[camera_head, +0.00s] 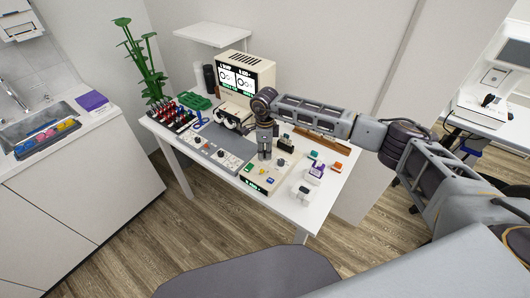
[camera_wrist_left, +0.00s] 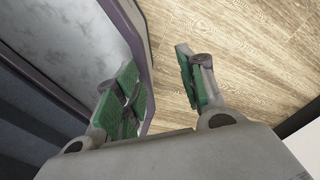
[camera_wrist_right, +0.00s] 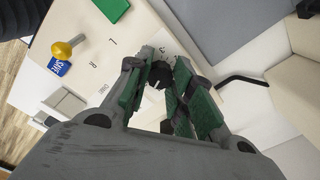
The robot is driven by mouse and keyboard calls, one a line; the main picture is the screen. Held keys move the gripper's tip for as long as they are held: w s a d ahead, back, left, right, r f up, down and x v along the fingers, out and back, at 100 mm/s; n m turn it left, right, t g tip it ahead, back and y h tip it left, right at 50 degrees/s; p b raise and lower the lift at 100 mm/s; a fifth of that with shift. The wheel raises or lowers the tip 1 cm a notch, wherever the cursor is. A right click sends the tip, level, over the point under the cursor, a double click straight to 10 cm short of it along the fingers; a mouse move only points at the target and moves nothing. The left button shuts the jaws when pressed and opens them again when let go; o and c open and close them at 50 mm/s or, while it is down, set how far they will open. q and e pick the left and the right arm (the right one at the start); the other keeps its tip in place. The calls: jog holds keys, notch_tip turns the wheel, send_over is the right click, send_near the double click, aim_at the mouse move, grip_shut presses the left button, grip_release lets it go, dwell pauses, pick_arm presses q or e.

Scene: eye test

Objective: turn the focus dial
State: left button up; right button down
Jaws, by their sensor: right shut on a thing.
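The focus dial (camera_wrist_right: 160,74) is a dark knob with a pale mark, on a cream control box (camera_head: 247,175) near the table's front. In the right wrist view it sits between the green-padded fingertips of my right gripper (camera_wrist_right: 162,88), which is shut on it. In the head view my right gripper (camera_head: 264,156) points down over the box and hides the dial. A screen (camera_head: 240,78) at the back shows two round figures and small text. My left gripper (camera_wrist_left: 158,80) is open and empty above the wood floor, outside the head view.
A yellow knob (camera_wrist_right: 62,50) and a blue SAVE label (camera_wrist_right: 59,68) lie beside the dial. A grey panel with knobs (camera_head: 222,156) stands left of the box. A purple-and-white item (camera_head: 316,170) and a white device (camera_head: 301,192) stand right. A sink (camera_head: 40,122) is far left.

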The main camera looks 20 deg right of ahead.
jog(key=shift+m, duration=1)
pick_arm(q)
jog(key=shift+w+a+f+b, duration=0.2)
jog(key=shift+w+a, duration=0.1)
jog(key=shift+a, duration=0.25)
jog(key=shift+w+a+f+b, duration=0.2)
jog(key=shift+w+a, duration=0.1)
jog(key=shift+a, duration=0.2)
pick_arm(e)
jog(key=shift+r+m, duration=0.1)
jog(key=shift+m, duration=0.7)
pick_arm(q)
jog(key=shift+d, duration=0.1)
pick_arm(e)
jog(key=c, duration=1.3)
grip_release()
jog(key=shift+o, duration=0.5)
jog(key=shift+r, duration=0.8)
pick_arm(q)
jog(key=shift+s+d, duration=0.3)
jog(key=shift+d, duration=0.05)
pick_arm(e)
notch_tip(320, 180, up, 10)
jog(key=shift+r, duration=0.15)
